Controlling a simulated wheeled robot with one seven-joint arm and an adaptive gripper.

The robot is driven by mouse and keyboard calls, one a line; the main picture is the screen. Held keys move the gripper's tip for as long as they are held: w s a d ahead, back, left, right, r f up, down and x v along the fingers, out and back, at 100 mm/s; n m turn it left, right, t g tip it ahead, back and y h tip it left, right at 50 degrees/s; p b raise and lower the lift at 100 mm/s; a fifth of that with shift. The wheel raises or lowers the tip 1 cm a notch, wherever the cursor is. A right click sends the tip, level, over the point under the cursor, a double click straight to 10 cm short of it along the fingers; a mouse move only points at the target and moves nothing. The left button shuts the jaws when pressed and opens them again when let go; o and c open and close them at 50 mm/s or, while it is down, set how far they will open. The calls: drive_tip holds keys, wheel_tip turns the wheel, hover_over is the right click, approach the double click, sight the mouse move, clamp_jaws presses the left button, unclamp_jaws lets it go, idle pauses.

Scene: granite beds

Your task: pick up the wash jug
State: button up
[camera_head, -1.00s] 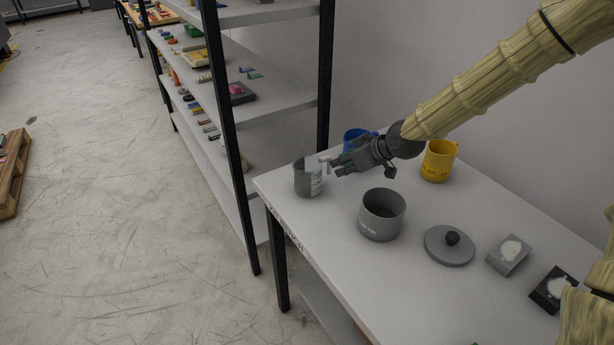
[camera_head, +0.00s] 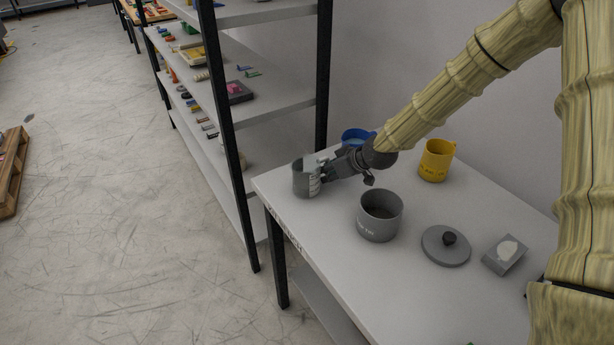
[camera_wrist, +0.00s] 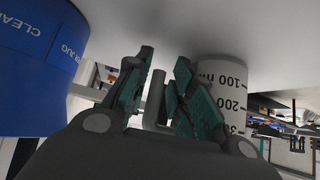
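A grey jug (camera_head: 300,181) with a pale scale panel stands upright at the table's left end. No name is readable on it. In the wrist view its pale wall (camera_wrist: 222,80) shows marks such as 100 and 200. Its upright handle (camera_wrist: 155,98) lies between my fingers. My gripper (camera_head: 325,170) is at the jug's right side, open around the handle, with gaps in the wrist view (camera_wrist: 162,72). A blue jug (camera_head: 352,136) is partly hidden behind my wrist; its print (camera_wrist: 50,30) shows "CLEAN" and "JUG". A yellow jug (camera_head: 436,161) stands farther right.
A grey pot (camera_head: 379,222) stands in front of my wrist. A round lid (camera_head: 446,252) with a black knob and a small grey block (camera_head: 504,254) lie to its right on the pale table (camera_head: 335,262). A shelf rack (camera_head: 226,140) stands behind the table's left end.

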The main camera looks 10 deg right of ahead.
drive_tip(key=shift+w+a+f, duration=0.15)
drive_tip(key=shift+w+f, duration=0.15)
drive_tip(key=shift+f, duration=0.1)
clamp_jaws()
drive_tip(key=shift+r, duration=0.2)
drive_tip(key=shift+r+b, duration=0.55)
drive_tip(key=shift+r, duration=0.8)
drive_tip(key=shift+s+a+r, duration=0.1)
drive_tip(key=shift+s+r, duration=0.15)
drive_tip(key=s+a+b, duration=0.1)
drive_tip(key=s, duration=0.4)
drive_tip(key=s+a+r+b, duration=0.1)
drive_tip(key=s, duration=0.4)
drive_tip(key=s+a+b, duration=0.1)
drive_tip(key=s, duration=0.4)
drive_tip(key=shift+s+a+r, duration=0.1)
drive_tip(key=shift+r, duration=0.2)
